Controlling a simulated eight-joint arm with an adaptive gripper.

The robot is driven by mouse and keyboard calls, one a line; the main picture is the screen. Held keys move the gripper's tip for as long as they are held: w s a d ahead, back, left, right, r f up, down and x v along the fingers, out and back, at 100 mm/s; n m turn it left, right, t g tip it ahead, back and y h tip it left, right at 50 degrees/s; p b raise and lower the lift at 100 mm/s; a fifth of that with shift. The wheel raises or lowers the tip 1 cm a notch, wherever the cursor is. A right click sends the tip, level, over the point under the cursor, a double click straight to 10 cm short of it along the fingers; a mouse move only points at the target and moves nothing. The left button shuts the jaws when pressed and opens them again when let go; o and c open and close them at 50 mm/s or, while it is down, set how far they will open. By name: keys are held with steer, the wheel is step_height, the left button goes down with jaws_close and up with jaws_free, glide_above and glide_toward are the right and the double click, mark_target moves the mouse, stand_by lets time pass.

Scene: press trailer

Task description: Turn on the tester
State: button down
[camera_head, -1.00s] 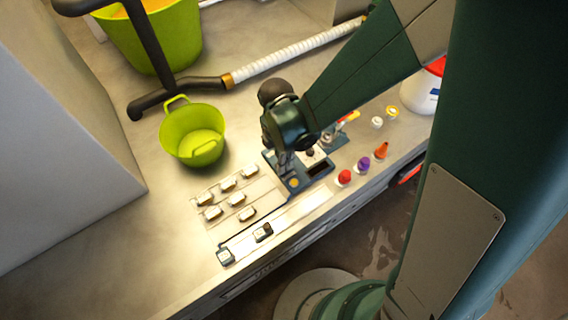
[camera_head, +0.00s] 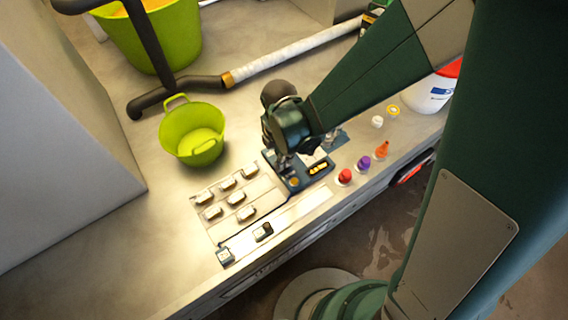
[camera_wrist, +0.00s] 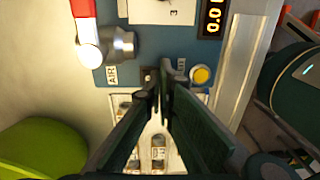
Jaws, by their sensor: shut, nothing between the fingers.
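The tester (camera_head: 295,184) is a dark blue panel on the bench in the head view. The wrist view shows its blue face (camera_wrist: 150,55) close up, with a lit orange display (camera_wrist: 213,17) reading about 0.0. A yellow button (camera_wrist: 201,75) sits at its lower right, and an AIR label (camera_wrist: 111,75) at its left. A small dark switch (camera_wrist: 150,74) lies right at the fingertips. My gripper (camera_wrist: 160,92) is shut and empty, pointing at the panel's lower edge beside the switch; I cannot tell if it touches. The arm hides part of the tester in the head view.
A red-handled valve (camera_wrist: 86,35) stands on the panel's left. Several small metal blocks lie on a white plate (camera_head: 211,228) left of the tester. Red (camera_head: 345,176), purple (camera_head: 364,162) and orange (camera_head: 382,150) caps stand at right. A green bucket (camera_head: 192,135) stands behind.

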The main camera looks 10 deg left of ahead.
mark_target(286, 171)
steer(key=shift+w+a, duration=0.1)
steer(key=shift+r, duration=0.15)
stand_by(0.3)
steer(key=shift+d+r+p, duration=0.2)
steer(key=shift+r+p, duration=1.15)
steer(key=shift+r, duration=0.75)
step_height(286, 171, up, 10)
steer(key=s+p, duration=0.1)
steer(key=p, duration=0.1)
steer(key=shift+d+f, duration=0.25)
steer(key=shift+d, duration=0.15)
steer(key=shift+s, duration=0.1)
steer(key=shift+d, duration=0.1)
